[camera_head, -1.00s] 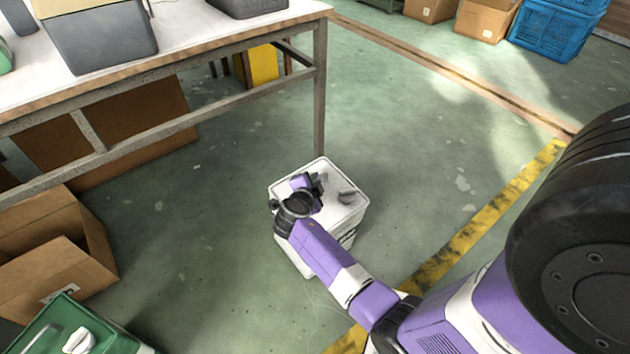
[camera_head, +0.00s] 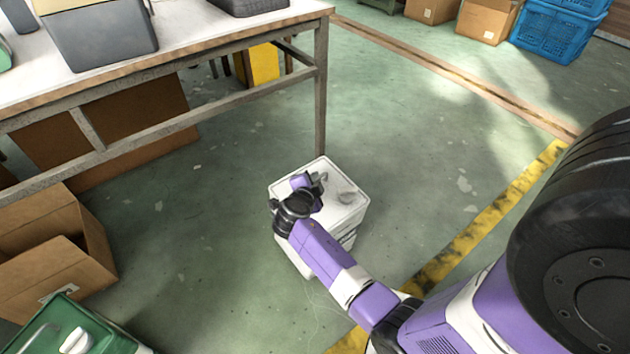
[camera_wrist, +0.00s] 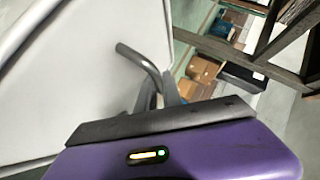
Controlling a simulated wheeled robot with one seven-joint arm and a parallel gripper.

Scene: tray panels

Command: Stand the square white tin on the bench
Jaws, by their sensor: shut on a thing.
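The square white tin (camera_head: 345,212) stands on the green floor near the bench's front right leg. My gripper (camera_head: 319,184) is at the tin's lid and is shut on its grey handle. In the wrist view the tin's pale lid (camera_wrist: 85,85) fills the left side, and the bent grey handle (camera_wrist: 135,60) runs down behind my gripper's edge. My wrist hides part of the lid. The bench (camera_head: 190,35) is at the upper left, its white top well above the tin.
A grey bin (camera_head: 100,40) and a dark case (camera_head: 247,6) stand on the bench, with bare top between them. An open cardboard box (camera_head: 55,250) and a green container (camera_head: 70,325) are at lower left. Floor right of the tin is clear.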

